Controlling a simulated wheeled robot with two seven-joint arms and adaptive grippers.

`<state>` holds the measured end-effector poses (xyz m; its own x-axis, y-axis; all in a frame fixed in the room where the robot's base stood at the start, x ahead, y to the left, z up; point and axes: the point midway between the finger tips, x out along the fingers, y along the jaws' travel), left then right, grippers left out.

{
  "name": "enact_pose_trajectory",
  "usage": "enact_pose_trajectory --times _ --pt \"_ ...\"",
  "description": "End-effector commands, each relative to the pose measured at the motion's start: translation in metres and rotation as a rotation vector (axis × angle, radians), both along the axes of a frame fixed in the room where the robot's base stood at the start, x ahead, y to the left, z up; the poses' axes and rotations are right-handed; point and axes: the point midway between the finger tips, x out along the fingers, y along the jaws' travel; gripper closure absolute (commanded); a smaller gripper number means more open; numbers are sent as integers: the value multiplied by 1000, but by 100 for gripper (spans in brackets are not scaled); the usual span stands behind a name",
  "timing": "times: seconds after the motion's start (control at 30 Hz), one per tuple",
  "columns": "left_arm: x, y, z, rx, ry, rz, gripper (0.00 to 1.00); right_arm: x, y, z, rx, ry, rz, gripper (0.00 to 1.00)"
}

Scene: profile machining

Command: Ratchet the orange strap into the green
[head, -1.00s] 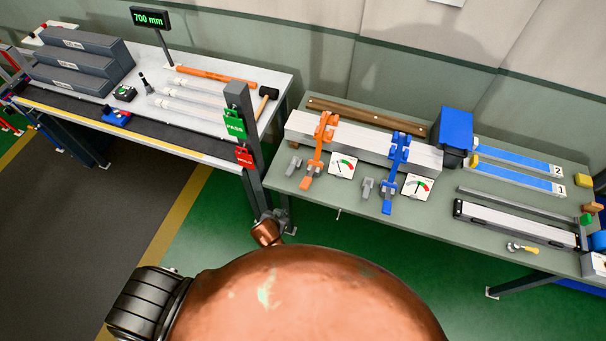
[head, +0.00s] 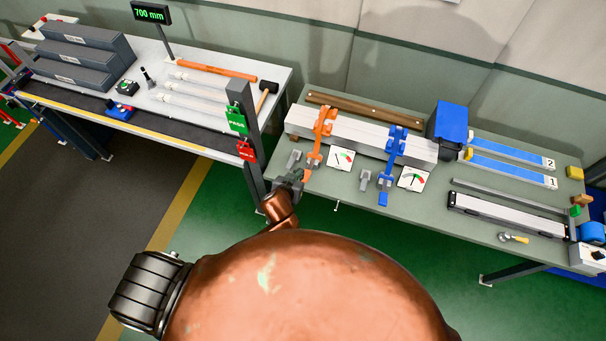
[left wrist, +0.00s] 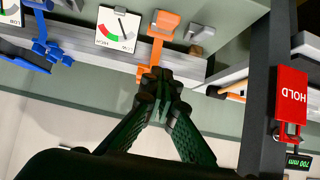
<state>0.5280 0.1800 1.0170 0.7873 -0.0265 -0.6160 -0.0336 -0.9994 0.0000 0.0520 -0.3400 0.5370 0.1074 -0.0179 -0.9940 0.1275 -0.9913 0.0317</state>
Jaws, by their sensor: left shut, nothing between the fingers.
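The orange strap (head: 322,128) runs over a long grey-white profile on the green bench, its lower end hanging on the front side. Its orange end (left wrist: 165,22) shows large in the left wrist view. The gauge (head: 341,158) beside it has a dial with green and red zones; I cannot read its needle exactly. My left gripper (head: 293,184) is shut and empty, close to the front end of the strap. In the left wrist view its fingertips (left wrist: 158,82) overlap the strap's lower part; I cannot tell whether they touch. My right gripper is not in view.
A blue strap (head: 396,145) and a second gauge (head: 412,178) sit to the right. A small grey block (head: 294,159) lies near my left gripper. Bench front has free room.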

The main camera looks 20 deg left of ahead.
Motion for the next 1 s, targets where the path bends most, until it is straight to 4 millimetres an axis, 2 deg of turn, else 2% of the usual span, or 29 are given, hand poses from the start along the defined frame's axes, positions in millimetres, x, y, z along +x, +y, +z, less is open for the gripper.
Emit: enact_pose_trajectory --times 0.4,0.5,0.63,1.0 --pt "64 -2 -48 3 0 -1 100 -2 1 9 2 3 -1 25" --pt "51 -1 -65 2 5 -1 100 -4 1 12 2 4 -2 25" --pt "47 -1 -77 1 2 0 100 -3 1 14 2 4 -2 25" --pt "44 -2 -84 -1 0 -1 100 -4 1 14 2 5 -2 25"
